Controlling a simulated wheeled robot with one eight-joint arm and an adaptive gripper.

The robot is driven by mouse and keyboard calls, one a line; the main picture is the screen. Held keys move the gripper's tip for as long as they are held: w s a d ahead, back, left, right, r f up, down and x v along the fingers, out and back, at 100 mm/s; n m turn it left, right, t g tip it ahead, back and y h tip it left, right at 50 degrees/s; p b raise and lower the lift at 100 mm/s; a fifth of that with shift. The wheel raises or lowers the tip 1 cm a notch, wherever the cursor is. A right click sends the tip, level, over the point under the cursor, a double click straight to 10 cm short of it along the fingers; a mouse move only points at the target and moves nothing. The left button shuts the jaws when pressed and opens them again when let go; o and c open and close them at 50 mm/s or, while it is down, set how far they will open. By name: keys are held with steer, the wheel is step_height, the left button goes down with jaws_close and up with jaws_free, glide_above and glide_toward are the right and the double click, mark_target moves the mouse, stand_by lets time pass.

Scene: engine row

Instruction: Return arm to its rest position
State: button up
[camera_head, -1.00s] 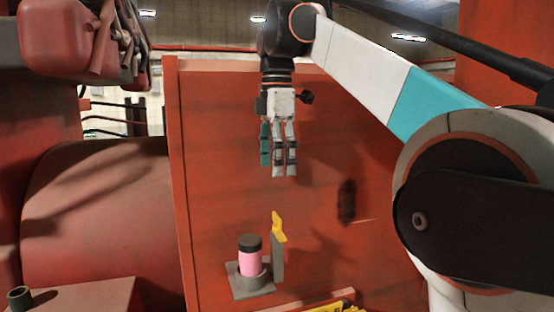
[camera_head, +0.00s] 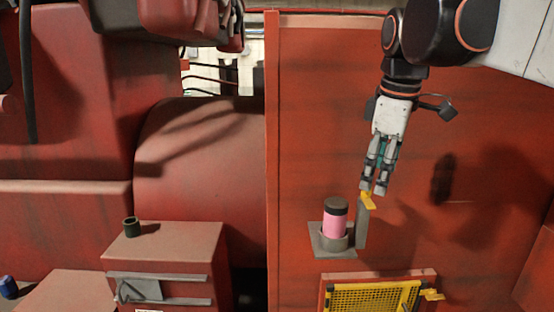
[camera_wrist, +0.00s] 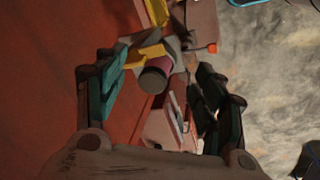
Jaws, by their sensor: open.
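My gripper (camera_head: 375,190) hangs fingers down from my arm in front of the red panel in the head view. In the wrist view my gripper (camera_wrist: 165,95) has its two teal-padded fingers spread wide apart with nothing held between them. A pink cylinder with a dark cap (camera_head: 335,222) stands upright in a grey holder (camera_head: 322,250) on the panel, below and left of the fingers. The dark cap (camera_wrist: 154,78) also shows beyond the fingers in the wrist view. A yellow latch (camera_head: 367,201) on the holder's post sits by the fingertips; I cannot tell whether they touch.
A red panel (camera_head: 310,120) stands behind my gripper. A yellow mesh box (camera_head: 375,298) is below it. Left are a red cabinet (camera_head: 165,255) with a dark cup (camera_head: 131,227) on top, and a blue can (camera_head: 8,287). Large red machinery (camera_head: 200,160) fills the left.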

steer(key=s+f+m+t, duration=0.2)
steer(key=s+f+m, duration=0.5)
steer(key=f, duration=0.5)
steer(key=s+f+m+t, duration=0.2)
steer(key=s+f+m, duration=0.2)
steer(key=s+f, duration=0.7)
step_height(320, 180, down, 36)
steer(key=w+b, duration=0.1)
steer(key=b, duration=3.3)
steer(key=shift+w+a+r+m+t+b, duration=0.15)
steer(key=shift+w+m+t+b, duration=0.1)
steer(key=shift+m+t+b, duration=0.05)
